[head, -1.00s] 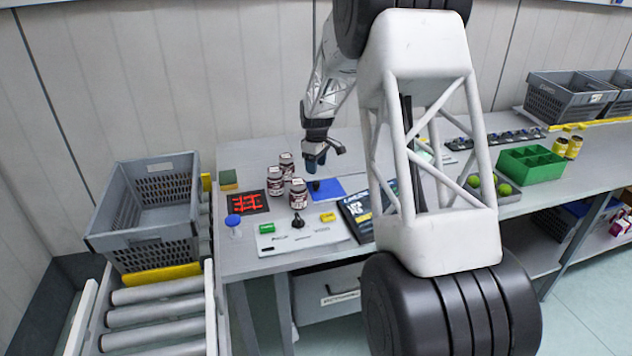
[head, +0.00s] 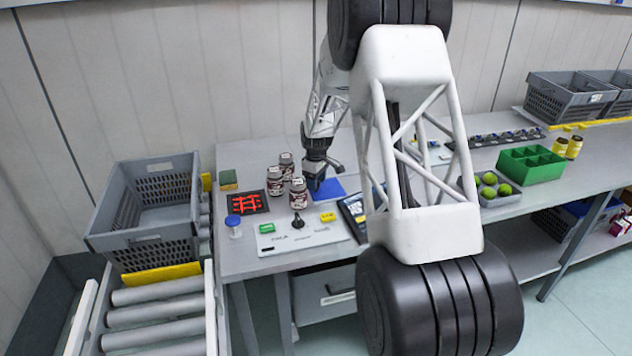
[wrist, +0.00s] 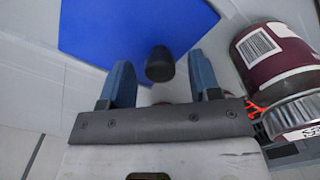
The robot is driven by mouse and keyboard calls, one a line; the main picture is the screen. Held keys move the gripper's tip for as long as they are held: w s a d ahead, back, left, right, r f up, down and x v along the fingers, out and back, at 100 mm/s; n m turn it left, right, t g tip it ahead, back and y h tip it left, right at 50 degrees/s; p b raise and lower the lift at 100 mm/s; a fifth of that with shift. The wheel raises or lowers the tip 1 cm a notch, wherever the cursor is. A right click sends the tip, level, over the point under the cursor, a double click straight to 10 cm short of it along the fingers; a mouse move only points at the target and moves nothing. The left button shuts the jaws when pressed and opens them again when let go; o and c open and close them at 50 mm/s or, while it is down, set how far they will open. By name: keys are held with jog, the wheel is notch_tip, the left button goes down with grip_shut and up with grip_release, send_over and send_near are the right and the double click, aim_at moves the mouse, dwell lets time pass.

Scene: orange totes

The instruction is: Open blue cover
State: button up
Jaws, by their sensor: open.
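The blue cover (head: 329,190) is a flat blue panel on the table behind the white control board, partly hidden by my gripper in the head view. It also fills the upper part of the wrist view (wrist: 120,30). A black knob (wrist: 160,64) shows at its near edge in the wrist view. My gripper (head: 316,182) is low over the cover's left side. Its two blue fingers (wrist: 162,82) are open and apart, one on each side of the knob in the picture. I cannot tell whether they touch it or how deep they reach.
Dark-red labelled jars (head: 298,194) stand close left of my gripper; one shows in the wrist view (wrist: 278,58). A control board (head: 300,238) with a joystick, green button and yellow button lies in front. A grey tote (head: 150,240) stands left on rollers.

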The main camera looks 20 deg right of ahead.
grip_shut()
jog(key=d, duration=1.1)
jog(key=shift+d, duration=0.1)
grip_release()
notch_tip(320, 180, up, 8)
dwell(0.8)
jog(key=shift+f, duration=0.1)
dwell(0.3)
